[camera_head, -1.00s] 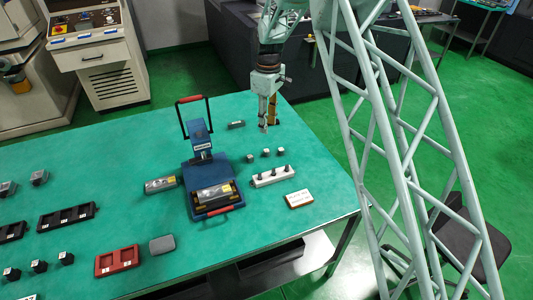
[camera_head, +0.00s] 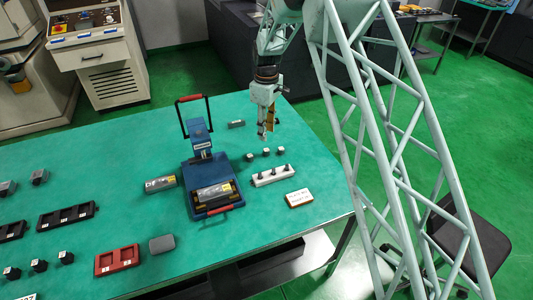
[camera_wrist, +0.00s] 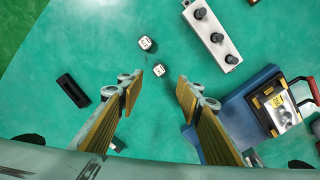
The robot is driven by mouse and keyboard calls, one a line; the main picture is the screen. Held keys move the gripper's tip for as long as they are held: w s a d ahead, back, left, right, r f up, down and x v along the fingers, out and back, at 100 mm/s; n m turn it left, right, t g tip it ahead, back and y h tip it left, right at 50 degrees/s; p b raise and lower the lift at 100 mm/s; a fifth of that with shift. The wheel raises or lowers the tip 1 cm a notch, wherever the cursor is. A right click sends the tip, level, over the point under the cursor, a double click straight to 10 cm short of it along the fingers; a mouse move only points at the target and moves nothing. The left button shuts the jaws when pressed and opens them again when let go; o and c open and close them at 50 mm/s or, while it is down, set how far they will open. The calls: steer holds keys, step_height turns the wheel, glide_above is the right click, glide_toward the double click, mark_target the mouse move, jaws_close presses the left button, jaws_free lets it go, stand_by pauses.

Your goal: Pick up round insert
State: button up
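Three small dark inserts stand in a short row on the green table: a left one (camera_head: 249,157), a middle one (camera_head: 266,152) and a right one (camera_head: 280,151). Their shapes are too small to tell which is round. The wrist view shows two of them with pale marked tops, one farther (camera_wrist: 145,42) and one nearer (camera_wrist: 158,70); the third is not clear there. My gripper (camera_head: 267,134) is above the table just behind the row. Its fingers are open and empty in the wrist view (camera_wrist: 160,85), with the nearer insert showing between the tips.
A white block with three dark pegs (camera_head: 272,176) lies in front of the inserts. A blue fixture with a raised handle (camera_head: 197,143) stands to the left. A dark grey block (camera_head: 237,124) lies behind, and a white labelled box (camera_head: 299,198) lies near the right edge.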

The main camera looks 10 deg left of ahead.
glide_above(266, 150)
steer(key=shift+w+d+f, duration=0.1)
steer(key=shift+f, duration=2.4)
steer(key=shift+w+f+b, duration=0.1)
steer(key=shift+f+b, duration=0.25)
steer(key=shift+f, duration=2.25)
steer(key=shift+c, duration=0.3)
steer(key=c, duration=1)
steer(key=shift+o, duration=0.2)
steer(key=shift+r, duration=0.2)
step_height(266, 150, up, 10)
steer(key=shift+f+p, duration=0.15)
steer(key=shift+p, duration=0.2)
